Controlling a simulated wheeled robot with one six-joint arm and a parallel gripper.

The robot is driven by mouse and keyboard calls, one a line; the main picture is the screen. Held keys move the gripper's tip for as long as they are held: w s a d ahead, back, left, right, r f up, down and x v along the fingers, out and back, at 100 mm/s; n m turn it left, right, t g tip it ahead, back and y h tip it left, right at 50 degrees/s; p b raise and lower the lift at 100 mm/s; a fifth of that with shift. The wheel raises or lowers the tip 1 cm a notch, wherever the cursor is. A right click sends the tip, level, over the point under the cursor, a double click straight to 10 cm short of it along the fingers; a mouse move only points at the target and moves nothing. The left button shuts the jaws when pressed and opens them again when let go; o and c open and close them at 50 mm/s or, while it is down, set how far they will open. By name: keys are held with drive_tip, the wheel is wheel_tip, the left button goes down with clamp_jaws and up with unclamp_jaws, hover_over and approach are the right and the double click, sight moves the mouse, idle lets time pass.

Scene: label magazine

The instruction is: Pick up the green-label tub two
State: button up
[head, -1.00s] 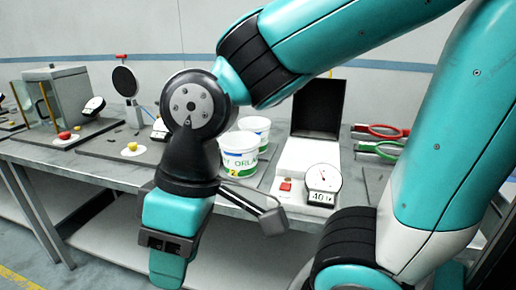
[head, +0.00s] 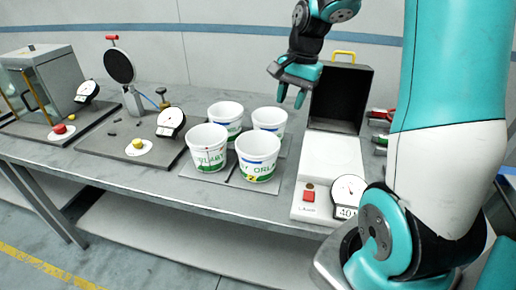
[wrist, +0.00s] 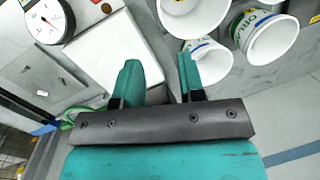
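Several white tubs stand grouped on dark plates on the bench. The front right tub (head: 257,160) has a green label with lettering and a small yellow mark that looks like a 2. The front left tub (head: 208,150) also has green on its label. Two more tubs, back left (head: 225,118) and back right (head: 269,121), stand behind, their labels partly hidden. My gripper (head: 291,97) is open and empty, above and behind the back right tub. In the wrist view its two fingers (wrist: 158,78) are apart, with tubs (wrist: 265,37) beyond and to the right.
A white scale (head: 328,170) with a dial stands right of the tubs, an open dark case (head: 340,98) behind it. A round mirror-like disc on a stand (head: 120,66) and a glass-sided cabinet (head: 48,80) are at the left. The bench's front edge is clear.

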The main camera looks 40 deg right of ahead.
drive_tip(key=p, duration=0.2)
hover_over(277, 153)
drive_tip(key=d, duration=0.1)
drive_tip(key=f, duration=1.1)
drive_tip(key=shift+s+d+f, duration=0.1)
drive_tip(key=shift+d+f, duration=0.1)
drive_tip(key=shift+f, duration=0.1)
drive_tip(key=shift+w+a+f+p, duration=0.1)
drive_tip(key=shift+a+f+p, duration=0.15)
drive_tip(key=shift+f, duration=0.65)
drive_tip(key=shift+w+a+f+p, duration=0.15)
drive_tip(key=shift+f+p, duration=0.25)
drive_tip(key=shift+f, duration=0.5)
drive_tip(key=shift+a+f+p, duration=0.2)
drive_tip(key=shift+f+p, duration=0.1)
drive_tip(key=shift+f, duration=0.6)
clamp_jaws()
